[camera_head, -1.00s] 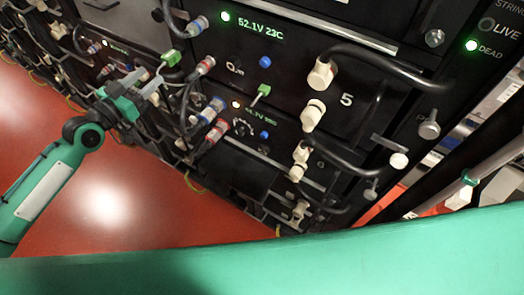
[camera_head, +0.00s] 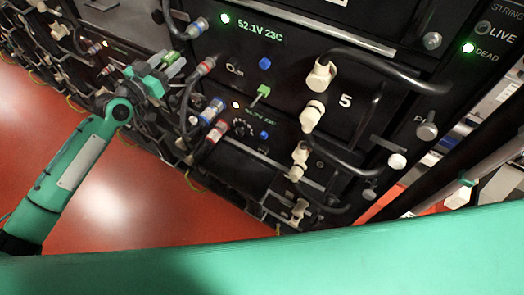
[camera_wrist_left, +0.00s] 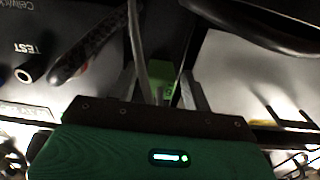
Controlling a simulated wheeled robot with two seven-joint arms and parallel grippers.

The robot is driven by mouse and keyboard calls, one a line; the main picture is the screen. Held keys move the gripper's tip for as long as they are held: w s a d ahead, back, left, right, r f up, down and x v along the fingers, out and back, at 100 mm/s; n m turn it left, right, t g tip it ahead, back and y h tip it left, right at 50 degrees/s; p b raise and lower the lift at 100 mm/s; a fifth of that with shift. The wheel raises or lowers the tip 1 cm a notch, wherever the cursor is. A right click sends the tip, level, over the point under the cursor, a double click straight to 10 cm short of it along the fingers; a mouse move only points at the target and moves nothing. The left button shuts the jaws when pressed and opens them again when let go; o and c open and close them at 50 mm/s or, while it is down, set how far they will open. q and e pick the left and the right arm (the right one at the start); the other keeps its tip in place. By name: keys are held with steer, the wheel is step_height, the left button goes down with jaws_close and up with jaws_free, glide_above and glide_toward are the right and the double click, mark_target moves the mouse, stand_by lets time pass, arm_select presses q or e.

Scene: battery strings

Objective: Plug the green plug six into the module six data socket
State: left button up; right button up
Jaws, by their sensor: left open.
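A green plug (camera_head: 170,58) is at the left of the rack front, beside the fingers of my left gripper (camera_head: 173,68). In the left wrist view a green piece (camera_wrist_left: 160,88) lies between the two open fingers (camera_wrist_left: 163,95), with a thin grey cable above it. I cannot tell whether the fingers touch it. A second green plug (camera_head: 261,95) sits on the rack front below the lit display and the blue knob. No number six is readable, so I cannot tell which plug or socket is six. My right gripper is not in view.
The rack has several modules, one marked 5 (camera_head: 345,101), with cream connectors (camera_head: 311,116), black cables (camera_head: 385,68) and red and blue connectors (camera_head: 213,110) crowding the front. The red floor (camera_head: 195,220) is clear. My green arm part crosses the bottom of the head view.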

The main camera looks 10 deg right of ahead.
arm_select(q)
steer(key=c, duration=0.5)
jaws_close()
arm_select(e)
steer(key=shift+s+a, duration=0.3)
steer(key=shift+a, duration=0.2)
arm_select(q)
steer(key=shift+s+a, duration=0.15)
steer(key=shift+s, duration=0.05)
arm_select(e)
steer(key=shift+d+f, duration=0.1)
arm_select(q)
steer(key=shift+s+a, duration=0.3)
steer(key=shift+s, duration=0.05)
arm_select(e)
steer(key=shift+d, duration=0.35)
arm_select(q)
steer(key=shift+s+a, duration=0.1)
steer(key=shift+s, duration=0.05)
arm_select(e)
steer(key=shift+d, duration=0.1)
arm_select(q)
steer(key=shift+s+a, duration=0.2)
steer(key=shift+s, duration=0.05)
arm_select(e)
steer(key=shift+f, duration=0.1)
arm_select(q)
steer(key=shift+s, duration=0.1)
